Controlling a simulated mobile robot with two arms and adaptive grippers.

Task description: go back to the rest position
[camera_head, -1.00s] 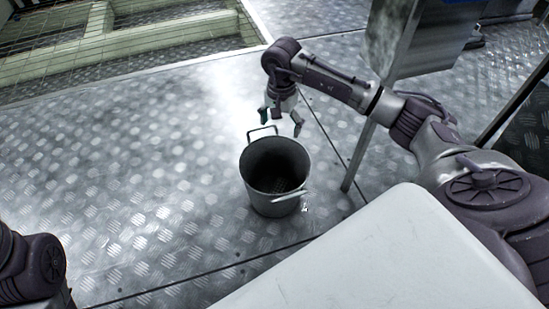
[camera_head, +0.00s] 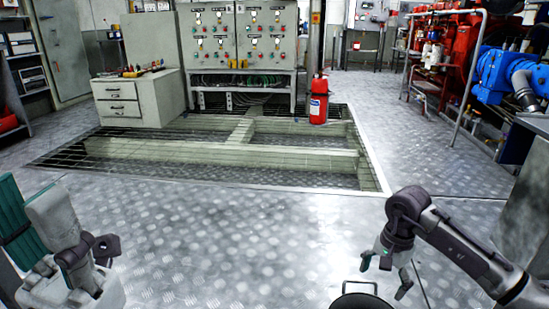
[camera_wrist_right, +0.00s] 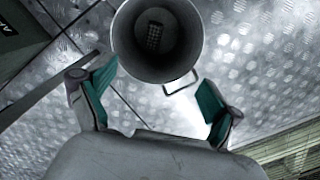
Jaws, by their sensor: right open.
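My right gripper (camera_head: 385,276) hangs at the lower right of the head view, open, fingers pointing down. In the right wrist view its two teal-padded fingers (camera_wrist_right: 157,88) are spread wide with nothing between them. A grey metal bucket (camera_wrist_right: 160,66) stands upright on the floor beyond the fingertips, apart from them. A small dark gridded object (camera_wrist_right: 153,36) lies inside it. The head view shows only the bucket's rim and handle (camera_head: 362,286) at the bottom edge. My left gripper (camera_head: 62,240) is at the lower left, close to the camera and partly cut off; its opening is unclear.
A sunken grated pit (camera_head: 230,155) lies ahead in the metal floor. Behind it stand a control cabinet (camera_head: 243,40), a drawer unit (camera_head: 138,100) and a red fire extinguisher (camera_head: 318,102). Red and blue machinery (camera_head: 500,75) is at the right. The floor (camera_head: 240,235) between my arms is clear.

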